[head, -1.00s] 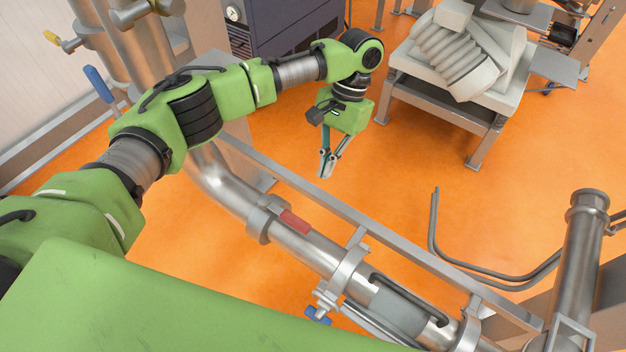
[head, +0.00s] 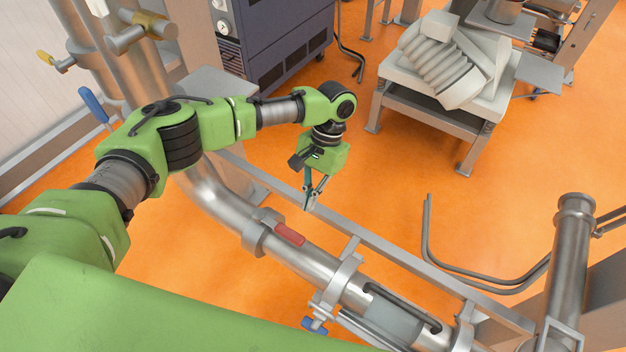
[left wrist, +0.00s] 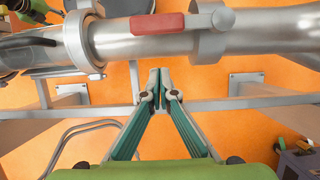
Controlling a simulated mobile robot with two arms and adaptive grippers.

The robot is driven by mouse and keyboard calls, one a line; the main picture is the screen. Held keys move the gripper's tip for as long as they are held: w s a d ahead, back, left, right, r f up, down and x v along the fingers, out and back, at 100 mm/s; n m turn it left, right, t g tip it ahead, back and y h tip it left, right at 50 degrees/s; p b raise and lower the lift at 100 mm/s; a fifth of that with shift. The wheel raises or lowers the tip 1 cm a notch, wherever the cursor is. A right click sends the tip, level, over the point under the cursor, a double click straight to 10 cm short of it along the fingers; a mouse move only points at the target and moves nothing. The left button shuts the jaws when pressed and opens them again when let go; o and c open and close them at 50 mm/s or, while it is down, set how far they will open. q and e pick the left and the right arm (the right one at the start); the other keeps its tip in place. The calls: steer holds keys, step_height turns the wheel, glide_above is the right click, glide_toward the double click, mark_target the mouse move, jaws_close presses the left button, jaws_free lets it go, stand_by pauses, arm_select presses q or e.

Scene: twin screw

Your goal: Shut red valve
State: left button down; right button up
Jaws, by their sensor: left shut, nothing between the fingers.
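The red valve handle (head: 290,234) lies along the steel pipe, just right of a clamp collar (head: 262,230). My left gripper (head: 307,206) is shut and empty, pointing down above the rail beside the pipe. It appears a little behind the handle and apart from it. In the left wrist view the gripper (left wrist: 160,76) has its fingertips together just short of the pipe. My right gripper is in neither view.
A metal rail (head: 375,250) runs alongside the pipe. Blue handles show at the left (head: 94,104) and below the pipe (head: 314,325). A yellow handle (head: 44,57) is at the upper left. A white-topped stand (head: 410,75) is at the back right. Orange floor lies open between.

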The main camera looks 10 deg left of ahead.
mark_target(278, 229)
arm_select(q)
steer(key=shift+s+a+f+p, duration=0.25)
steer(key=shift+s+p, duration=0.15)
steer(key=shift+s, duration=0.35)
steer(key=shift+s+a+f+p, duration=0.25)
steer(key=shift+s+a+p, duration=0.1)
steer(key=shift+s, duration=0.35)
steer(key=shift+s+a+f+p, duration=0.25)
steer(key=shift+s+p, duration=0.15)
steer(key=shift+s, duration=0.35)
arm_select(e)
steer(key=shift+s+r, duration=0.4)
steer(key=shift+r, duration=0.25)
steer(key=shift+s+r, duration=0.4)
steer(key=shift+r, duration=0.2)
arm_select(q)
steer(key=shift+d, duration=0.1)
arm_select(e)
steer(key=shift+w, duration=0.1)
